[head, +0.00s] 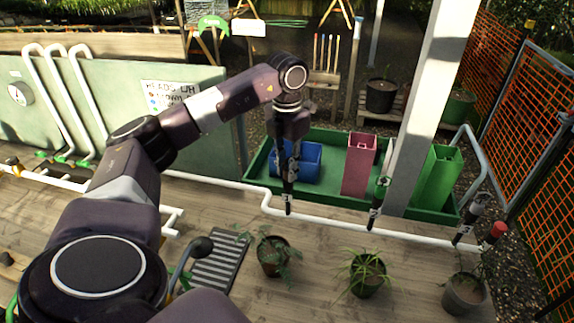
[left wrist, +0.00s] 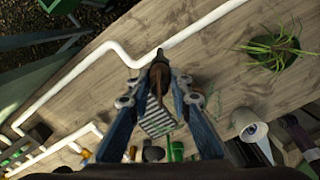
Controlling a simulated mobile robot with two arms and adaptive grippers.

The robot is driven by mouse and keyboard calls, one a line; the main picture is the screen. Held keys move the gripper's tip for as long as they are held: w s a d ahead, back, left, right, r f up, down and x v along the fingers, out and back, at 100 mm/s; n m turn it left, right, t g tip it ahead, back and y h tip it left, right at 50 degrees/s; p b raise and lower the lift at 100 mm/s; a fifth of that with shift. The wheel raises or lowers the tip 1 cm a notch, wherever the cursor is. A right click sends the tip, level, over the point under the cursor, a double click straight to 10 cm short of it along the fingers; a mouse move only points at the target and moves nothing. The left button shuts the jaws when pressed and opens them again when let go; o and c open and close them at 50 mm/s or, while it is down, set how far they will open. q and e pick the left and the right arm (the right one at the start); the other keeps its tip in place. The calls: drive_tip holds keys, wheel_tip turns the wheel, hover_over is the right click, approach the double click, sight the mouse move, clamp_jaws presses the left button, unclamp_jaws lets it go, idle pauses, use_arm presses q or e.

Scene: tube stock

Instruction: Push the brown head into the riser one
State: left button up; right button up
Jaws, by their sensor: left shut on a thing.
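My left gripper (head: 289,176) points straight down above the white pipe in the head view. In the left wrist view its two fingers (left wrist: 158,88) are shut on the brown head (left wrist: 160,76). The black riser one (head: 288,203) stands on the pipe right under the fingers; its dark top also shows in the left wrist view (left wrist: 158,56), in line with the brown head. They look touching or nearly so; I cannot tell how deep the head sits. In the head view the brown head is mostly hidden by the fingers. My right gripper is out of view.
Other risers stand along the white pipe (head: 330,223): one with a green head (head: 383,182), one with a grey top (head: 478,201). Potted plants (head: 272,257) stand in front. A green tray (head: 260,178) with coloured bins lies behind.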

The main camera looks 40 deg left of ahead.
use_arm(q)
drive_tip(key=shift+f, duration=0.45)
idle(0.6)
drive_tip(key=o, duration=0.9)
drive_tip(key=shift+r, duration=6)
